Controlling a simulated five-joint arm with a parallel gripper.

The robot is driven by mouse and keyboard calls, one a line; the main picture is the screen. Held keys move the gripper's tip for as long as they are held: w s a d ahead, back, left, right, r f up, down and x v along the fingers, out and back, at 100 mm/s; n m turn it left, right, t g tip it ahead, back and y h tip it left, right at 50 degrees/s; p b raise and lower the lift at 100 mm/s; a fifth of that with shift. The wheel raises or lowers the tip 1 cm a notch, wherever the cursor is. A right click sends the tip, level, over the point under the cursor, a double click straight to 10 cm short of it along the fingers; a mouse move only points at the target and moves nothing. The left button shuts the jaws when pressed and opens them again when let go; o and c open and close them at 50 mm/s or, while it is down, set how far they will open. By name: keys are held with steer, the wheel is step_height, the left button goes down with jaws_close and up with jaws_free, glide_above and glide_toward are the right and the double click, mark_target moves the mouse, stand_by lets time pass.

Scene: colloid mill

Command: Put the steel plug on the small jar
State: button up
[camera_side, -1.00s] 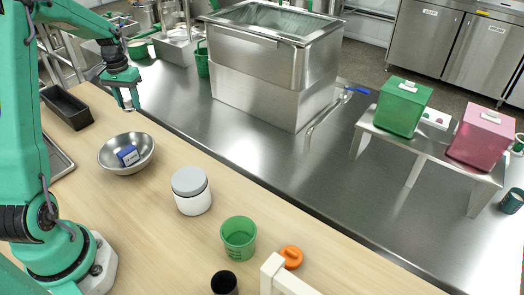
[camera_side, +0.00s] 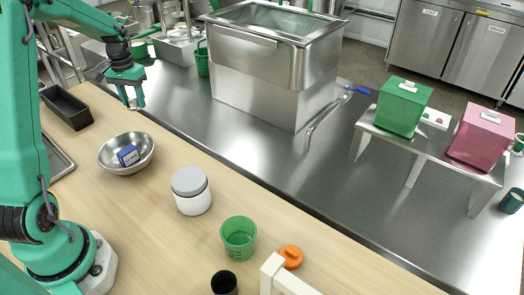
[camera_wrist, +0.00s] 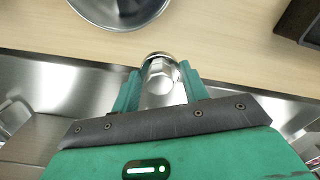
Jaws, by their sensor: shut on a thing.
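My gripper (camera_side: 131,97) is up at the left, at the back edge of the wooden counter. In the wrist view my gripper (camera_wrist: 160,88) is shut on the steel plug (camera_wrist: 160,72), a shiny rounded metal piece between the two green fingers. In the side view the plug is too small to make out clearly. A white jar with a grey lid (camera_side: 192,192) stands upright on the wood, to the right of and nearer than my gripper. A dark open container (camera_side: 225,284) stands at the front edge of the picture. I cannot tell which is the small jar.
A steel bowl (camera_side: 113,163) with a blue block (camera_side: 128,155) in it lies below my gripper in the picture. A green cup (camera_side: 239,238), an orange lid (camera_side: 291,257) and a white bracket (camera_side: 272,272) stand farther right. A black tray (camera_side: 67,107) is at the left.

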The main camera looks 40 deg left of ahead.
steer(key=d+r+m, duration=0.2)
steer(key=d+r, duration=0.1)
steer(key=d, duration=1)
steer(key=d+r+m, duration=0.2)
steer(key=d+r, duration=0.1)
steer(key=d, duration=0.9)
steer(key=s+d+r+m, duration=0.3)
steer(key=s+d+m, duration=0.2)
steer(key=s+d, duration=1.1)
steer(key=shift+d+r, duration=0.15)
steer(key=shift+d, duration=0.65)
glide_above(188, 178)
step_height(188, 178, down, 7)
